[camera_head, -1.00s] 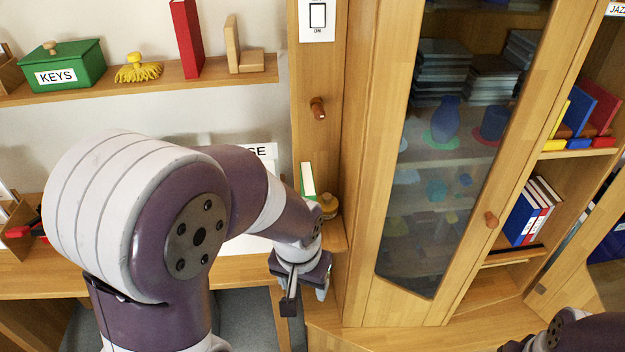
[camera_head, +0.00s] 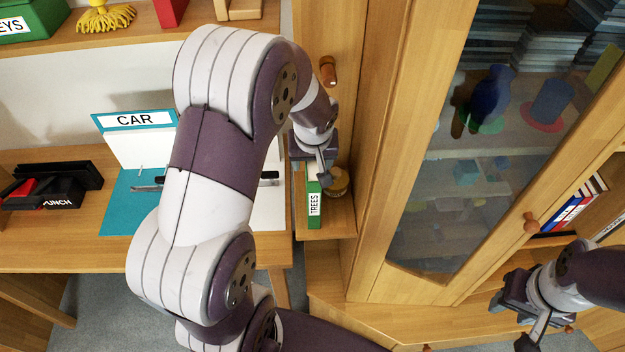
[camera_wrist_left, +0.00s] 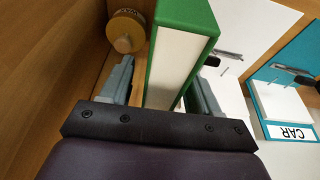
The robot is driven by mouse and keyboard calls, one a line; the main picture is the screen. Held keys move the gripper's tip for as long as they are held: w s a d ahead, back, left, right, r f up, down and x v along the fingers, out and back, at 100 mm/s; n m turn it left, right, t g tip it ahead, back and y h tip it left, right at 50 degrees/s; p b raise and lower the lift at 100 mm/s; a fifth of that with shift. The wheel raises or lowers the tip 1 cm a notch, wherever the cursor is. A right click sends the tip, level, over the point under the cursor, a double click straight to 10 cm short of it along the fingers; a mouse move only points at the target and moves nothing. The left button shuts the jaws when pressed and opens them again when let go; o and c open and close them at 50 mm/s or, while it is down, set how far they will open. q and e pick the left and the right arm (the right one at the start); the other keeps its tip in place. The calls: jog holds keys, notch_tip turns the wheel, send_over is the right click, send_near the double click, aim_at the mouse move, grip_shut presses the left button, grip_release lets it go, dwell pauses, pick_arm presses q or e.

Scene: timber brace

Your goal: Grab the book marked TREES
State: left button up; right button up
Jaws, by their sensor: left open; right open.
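The green book marked TREES (camera_head: 314,208) stands upright on a small wooden shelf, its labelled spine facing me in the head view. My left gripper (camera_head: 318,172) is over the book's top end. In the left wrist view the book (camera_wrist_left: 178,60) shows its green cover and pale page edges between the two open fingers of the left gripper (camera_wrist_left: 160,88), one finger on each side. I cannot tell whether either finger touches it. My right gripper (camera_head: 515,325) is open and empty at the lower right, in front of the cabinet.
A round wooden object (camera_head: 337,182) stands right beside the book; it also shows in the left wrist view (camera_wrist_left: 126,30). A teal CAR binder (camera_head: 120,205) lies open to the left. The glass cabinet door (camera_head: 440,190) is on the right.

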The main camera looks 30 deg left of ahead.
pick_arm(q)
jog(key=shift+f, duration=0.25)
dwell(0.4)
grip_shut()
